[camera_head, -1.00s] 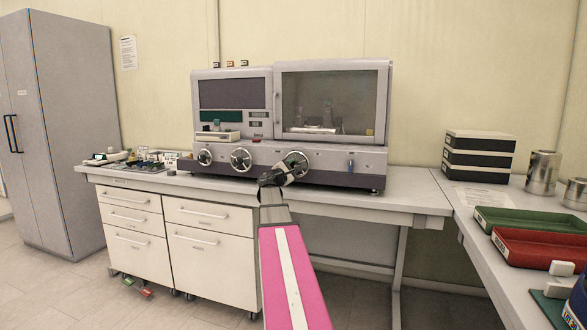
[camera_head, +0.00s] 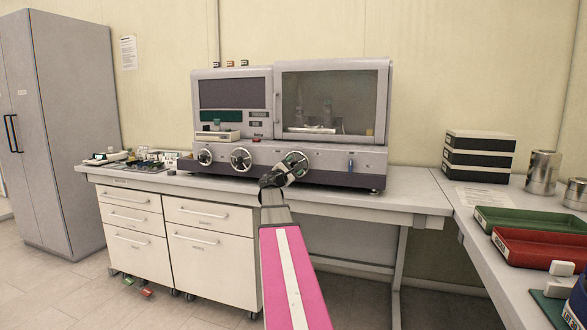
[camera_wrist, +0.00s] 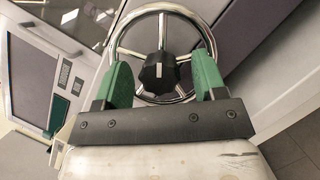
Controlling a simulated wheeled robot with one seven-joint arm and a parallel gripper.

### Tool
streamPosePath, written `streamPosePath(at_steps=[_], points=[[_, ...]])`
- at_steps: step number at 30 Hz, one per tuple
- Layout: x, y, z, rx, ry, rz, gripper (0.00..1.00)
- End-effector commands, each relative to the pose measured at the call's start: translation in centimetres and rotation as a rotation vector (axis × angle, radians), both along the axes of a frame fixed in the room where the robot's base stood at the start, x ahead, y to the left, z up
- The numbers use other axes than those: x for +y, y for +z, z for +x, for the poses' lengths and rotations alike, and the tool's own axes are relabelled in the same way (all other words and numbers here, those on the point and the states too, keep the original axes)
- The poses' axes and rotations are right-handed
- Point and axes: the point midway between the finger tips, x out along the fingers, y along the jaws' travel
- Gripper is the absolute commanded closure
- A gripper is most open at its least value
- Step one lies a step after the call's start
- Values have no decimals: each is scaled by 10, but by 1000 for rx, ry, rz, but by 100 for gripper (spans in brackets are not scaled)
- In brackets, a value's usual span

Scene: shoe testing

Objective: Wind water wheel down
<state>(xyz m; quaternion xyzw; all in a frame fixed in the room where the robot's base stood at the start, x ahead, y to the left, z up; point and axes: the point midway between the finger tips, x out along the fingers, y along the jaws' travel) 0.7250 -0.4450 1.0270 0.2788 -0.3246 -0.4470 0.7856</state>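Three silver handwheels line the lower front of the grey machine: a left wheel (camera_head: 205,157), a middle wheel (camera_head: 241,159) and a right wheel (camera_head: 303,160). I cannot read which is named water. My gripper (camera_head: 286,171) is at the right wheel, partly covering it. In the wrist view this wheel's rim (camera_wrist: 160,8) and spokes surround a black hub (camera_wrist: 159,72). My gripper's green fingers (camera_wrist: 163,75) stand wide apart, one on each side of the hub, overlapping the lower rim. Whether they touch the rim or spokes is unclear.
The grey machine (camera_head: 330,160) has a dark screen and a glass-fronted chamber above the wheels. It stands on a bench with white drawers (camera_head: 210,216). Small items lie on the bench at left. Black trays (camera_head: 480,140) and green and red trays stand at right.

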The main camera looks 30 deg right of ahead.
Motion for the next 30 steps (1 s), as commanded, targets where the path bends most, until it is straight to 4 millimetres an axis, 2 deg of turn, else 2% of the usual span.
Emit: streamPosePath(at_steps=[8, 21, 25, 30], points=[[8, -2, -5, 0, -1, -1, 36], [76, -22, -35, 0, 1, -1, 36], [89, -26, -40, 0, 1, 0, 36], [95, -28, -42, 0, -1, -1, 36]])
